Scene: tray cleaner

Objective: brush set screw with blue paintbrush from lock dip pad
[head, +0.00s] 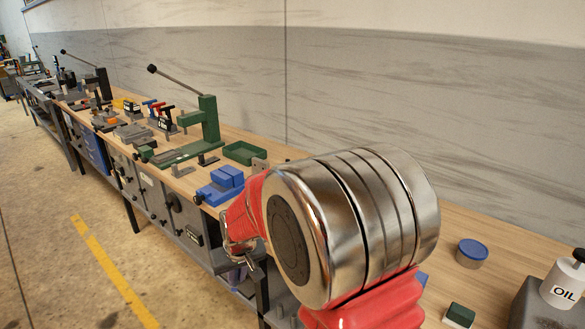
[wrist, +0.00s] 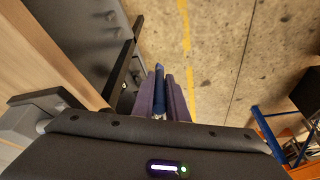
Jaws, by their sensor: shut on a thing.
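My gripper (head: 241,256) hangs at the front edge of the bench in the head view, partly hidden by my own red and silver arm. In the wrist view my gripper (wrist: 160,98) is shut on a slim dark blue handle, which I take to be the blue paintbrush (wrist: 159,76). Purple pieces flank the handle. The brush's bristles are not clearly visible. The gripper is over the floor side of the bench edge, apart from the worktop. I cannot make out the set screw or the lock dip pad in either view.
A blue vise-like block (head: 220,187), a green tray (head: 240,152) and a green lever press (head: 208,120) stand on the bench. A blue-lidded tin (head: 472,252), a green-topped block (head: 460,315) and an oil bottle (head: 563,285) are at the right. The floor (head: 50,230) beside the bench is open.

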